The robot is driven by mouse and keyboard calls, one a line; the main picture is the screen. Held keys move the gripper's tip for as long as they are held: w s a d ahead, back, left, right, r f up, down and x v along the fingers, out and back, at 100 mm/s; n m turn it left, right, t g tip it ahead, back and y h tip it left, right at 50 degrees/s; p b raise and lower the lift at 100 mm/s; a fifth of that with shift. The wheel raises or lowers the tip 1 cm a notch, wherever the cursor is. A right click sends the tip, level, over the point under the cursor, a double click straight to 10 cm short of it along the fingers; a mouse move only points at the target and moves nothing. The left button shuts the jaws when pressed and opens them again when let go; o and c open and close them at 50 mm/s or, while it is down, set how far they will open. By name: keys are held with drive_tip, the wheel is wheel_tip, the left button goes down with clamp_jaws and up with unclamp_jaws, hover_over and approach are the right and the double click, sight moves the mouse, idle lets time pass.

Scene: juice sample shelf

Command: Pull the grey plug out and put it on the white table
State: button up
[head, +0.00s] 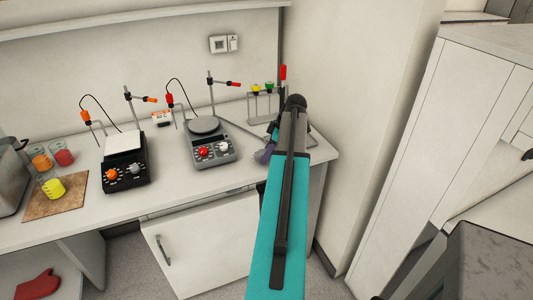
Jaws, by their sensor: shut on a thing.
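My teal and black arm reaches over the right end of the white table (229,175). My gripper (272,133) is at the arm's far end, low by the back right corner of the table, and mostly hidden behind the arm. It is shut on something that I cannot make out. A small mauve-grey shape (263,153) shows just left of the arm there; I cannot tell what it is. I cannot clearly see the grey plug. A rack (250,105) with a yellow stopper (256,88) and a green stopper (269,86) stands beside my gripper, partly covered by the arm.
A red-topped upright piece (283,73) rises behind the arm. A grey hotplate (210,150) and a black one (123,170) stand left. Coloured beakers (53,188) stand on a brown board (70,206) at far left. The front strip of table is bare.

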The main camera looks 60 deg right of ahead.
drive_tip(key=o, duration=1.3)
drive_tip(key=shift+o, duration=0.2)
drive_tip(key=b+v, duration=0.3)
drive_tip(key=v, duration=1.1)
drive_tip(key=shift+s+f, duration=0.15)
drive_tip(key=shift+s, duration=0.05)
